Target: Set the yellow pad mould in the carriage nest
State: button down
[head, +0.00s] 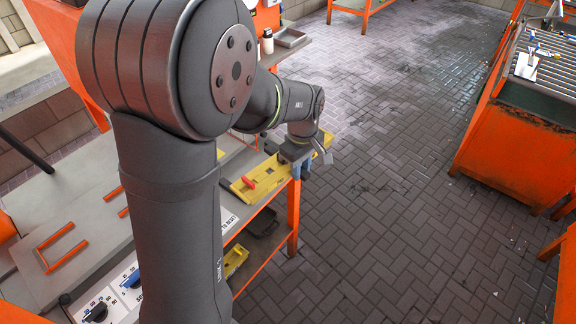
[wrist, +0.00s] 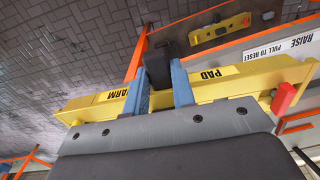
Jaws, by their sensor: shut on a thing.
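My gripper (head: 303,165) is shut on the yellow pad mould (head: 275,173), a long yellow bar with a red knob near its left end in the head view. In the wrist view the two blue fingers (wrist: 160,85) straddle the mould (wrist: 235,80), which bears the labels PAD and WARM. The red knob is at its right end there. The mould is over the far end of the bench; I cannot tell whether it touches the surface. I cannot make out the carriage nest for certain; my arm hides part of the bench.
On the shelf below lie another yellow piece (head: 235,261) and a dark block (head: 263,222). Orange bracket marks (head: 62,243) lie on the grey benchtop near dials (head: 97,311). An orange-sided bench (head: 510,150) stands right, across open brick floor (head: 400,190).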

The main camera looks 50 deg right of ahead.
jog(key=shift+s+r, duration=0.5)
jog(key=shift+s, duration=0.25)
jog(key=shift+a+r, duration=0.1)
jog(key=shift+r, duration=0.1)
jog(key=w+a+r+m, duration=0.1)
jog(key=w+a+m, duration=0.2)
jog(key=w+a, duration=0.65)
jog(key=w+a+r+m, duration=0.1)
jog(key=w+a+m, duration=0.1)
jog(key=w+a, duration=0.8)
jog(key=w+a+f+n, duration=0.1)
jog(key=w+a+n, duration=0.2)
jog(key=w+a, duration=0.5)
jog(key=w+a+f+n, duration=0.1)
jog(key=w+a+n, duration=0.2)
jog(key=w+a, duration=0.5)
jog(key=a, duration=0.6)
jog(key=shift+a, duration=0.4)
jog(key=shift+s, duration=0.1)
send_over(106, 231)
jog(key=shift+f, duration=3.35)
jog(key=shift+f, duration=1.3)
